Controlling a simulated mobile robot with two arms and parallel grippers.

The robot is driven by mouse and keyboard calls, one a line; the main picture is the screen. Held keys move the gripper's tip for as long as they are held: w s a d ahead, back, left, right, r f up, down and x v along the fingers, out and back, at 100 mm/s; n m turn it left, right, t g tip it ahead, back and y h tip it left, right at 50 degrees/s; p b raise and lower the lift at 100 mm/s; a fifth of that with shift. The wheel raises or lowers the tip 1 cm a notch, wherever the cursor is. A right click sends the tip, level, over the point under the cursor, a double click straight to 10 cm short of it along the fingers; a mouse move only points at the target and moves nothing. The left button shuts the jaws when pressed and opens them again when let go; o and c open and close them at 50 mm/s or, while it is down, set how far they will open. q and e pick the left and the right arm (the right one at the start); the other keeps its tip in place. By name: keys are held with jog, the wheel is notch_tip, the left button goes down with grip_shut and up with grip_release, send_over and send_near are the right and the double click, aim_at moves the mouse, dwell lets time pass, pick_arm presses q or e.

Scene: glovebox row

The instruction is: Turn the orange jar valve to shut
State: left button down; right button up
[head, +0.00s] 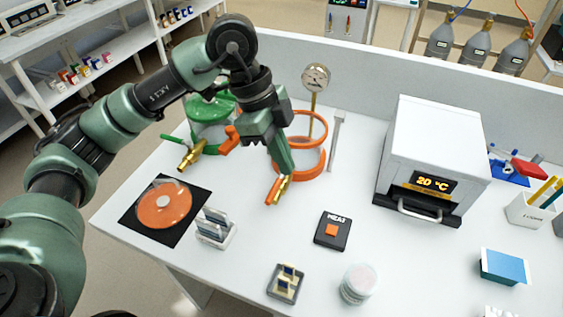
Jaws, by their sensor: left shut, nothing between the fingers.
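The orange jar (318,162) is a clear jar with orange rings, standing at the back of the white bench. Its brass valve (284,184) sticks out at the front, with an orange handle (272,191) lying roughly in line with the brass pipe. My left gripper (287,172) reaches down in front of the jar, its shut fingertips just above the valve. It holds nothing; whether it touches the valve I cannot tell. The gripper hides part of the jar. My right gripper is not in view.
A green jar (209,112) with its own brass valve (188,157) and green handle (171,139) stands left. A gauge (316,77) rises behind. A black mat with an orange disc (165,205), a slide rack (215,228) and a black button box (332,231) lie in front. A white oven (435,145) stands right.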

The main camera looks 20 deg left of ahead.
aim_at(276, 186)
pick_arm(q)
notch_tip(276, 186, down, 8)
jog(key=a+p, duration=0.1)
jog(key=p, duration=0.2)
jog(key=shift+f, duration=0.15)
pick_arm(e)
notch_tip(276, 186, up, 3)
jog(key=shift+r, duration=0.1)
pick_arm(q)
jog(key=shift+s, duration=0.1)
jog(key=shift+a, duration=0.1)
